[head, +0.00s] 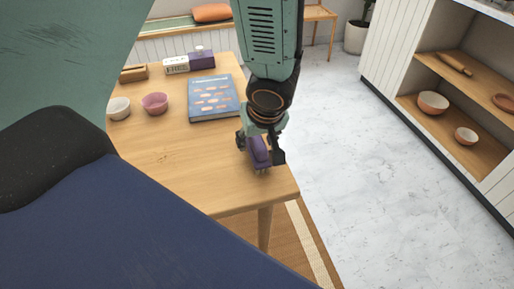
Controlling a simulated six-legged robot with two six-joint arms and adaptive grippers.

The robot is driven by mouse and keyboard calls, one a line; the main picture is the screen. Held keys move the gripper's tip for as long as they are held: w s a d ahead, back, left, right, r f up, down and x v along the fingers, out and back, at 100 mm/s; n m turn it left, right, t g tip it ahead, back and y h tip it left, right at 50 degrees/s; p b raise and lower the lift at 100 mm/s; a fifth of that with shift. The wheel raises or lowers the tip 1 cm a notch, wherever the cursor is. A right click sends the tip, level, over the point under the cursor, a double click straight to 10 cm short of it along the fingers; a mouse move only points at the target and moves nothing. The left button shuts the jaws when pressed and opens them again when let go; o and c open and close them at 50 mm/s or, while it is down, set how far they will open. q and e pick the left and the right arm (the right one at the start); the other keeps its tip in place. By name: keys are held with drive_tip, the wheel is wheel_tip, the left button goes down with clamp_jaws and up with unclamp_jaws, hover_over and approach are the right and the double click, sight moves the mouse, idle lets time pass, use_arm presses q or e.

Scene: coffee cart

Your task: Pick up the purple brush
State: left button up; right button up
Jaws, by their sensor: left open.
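The purple brush (259,152) is at the near right corner of the wooden table in the head view. Its pale bristles show at its lower end, and its upper part is partly hidden by my gripper. My left gripper (260,151) is over the brush and open, with one dark finger on each side of it. I cannot tell whether the fingers touch it. My right gripper is not in view.
The wooden table (180,160) holds a blue book (213,97), a pink bowl (154,103), a white bowl (119,108) and a purple box (202,58). Shelves (455,125) with bowls stand at the right. The pale floor (350,150) between is clear.

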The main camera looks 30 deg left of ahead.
use_arm(q)
drive_tip(key=shift+r, duration=0.1)
drive_tip(key=shift+c, duration=0.2)
drive_tip(key=shift+s, duration=0.1)
drive_tip(key=shift+c, duration=0.7)
drive_tip(key=c, duration=0.8)
drive_tip(key=shift+r+p, duration=0.25)
drive_tip(key=shift+p, duration=0.3)
wheel_tip(320, 180, up, 10)
drive_tip(key=p, duration=0.6)
